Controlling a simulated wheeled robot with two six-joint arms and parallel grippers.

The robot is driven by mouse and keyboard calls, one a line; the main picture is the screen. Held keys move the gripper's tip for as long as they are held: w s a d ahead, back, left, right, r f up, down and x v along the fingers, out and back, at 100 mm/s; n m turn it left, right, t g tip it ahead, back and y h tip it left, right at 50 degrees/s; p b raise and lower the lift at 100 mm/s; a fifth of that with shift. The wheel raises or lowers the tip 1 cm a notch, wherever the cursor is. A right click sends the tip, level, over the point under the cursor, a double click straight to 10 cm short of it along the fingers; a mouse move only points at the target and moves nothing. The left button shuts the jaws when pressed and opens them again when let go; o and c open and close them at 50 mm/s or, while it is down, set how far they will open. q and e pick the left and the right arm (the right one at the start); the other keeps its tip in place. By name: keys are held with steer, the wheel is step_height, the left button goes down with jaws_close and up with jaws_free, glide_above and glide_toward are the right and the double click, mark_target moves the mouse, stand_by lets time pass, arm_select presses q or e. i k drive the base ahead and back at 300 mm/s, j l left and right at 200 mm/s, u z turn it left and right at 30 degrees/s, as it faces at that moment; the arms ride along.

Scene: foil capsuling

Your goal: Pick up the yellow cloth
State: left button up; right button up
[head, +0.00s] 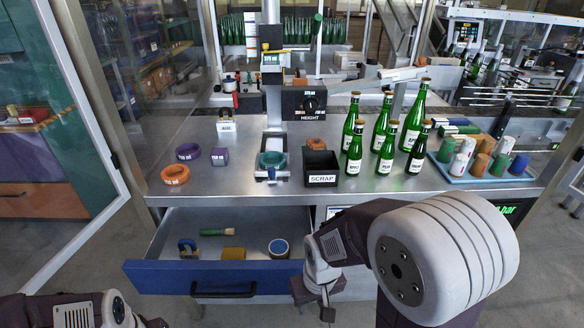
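A small ochre-yellow folded piece, which looks like the yellow cloth (233,253), lies flat in the open blue-fronted drawer (212,277) below the table. It lies between a dark clamp-like tool and a round blue-rimmed item. My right gripper (318,296) is to the right of the drawer and apart from the cloth, partly hidden by my arm. Its fingers are too unclear to tell open from shut. Only part of my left arm shows at the bottom left; its gripper is out of view.
The drawer also holds a clamp-like tool (188,248), a green-handled tool (219,232) and the round item (278,248). Above, the steel table carries a scrap bin (321,168), several green bottles (385,145) and a blue tray (482,178).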

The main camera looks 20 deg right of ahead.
mark_target(228, 253)
steer(key=i+u, duration=0.2)
steer(key=u, duration=0.15)
steer(key=i+l+u, duration=0.15)
steer(key=u, duration=0.2)
steer(key=i+l+u, duration=0.15)
steer(key=u, duration=0.2)
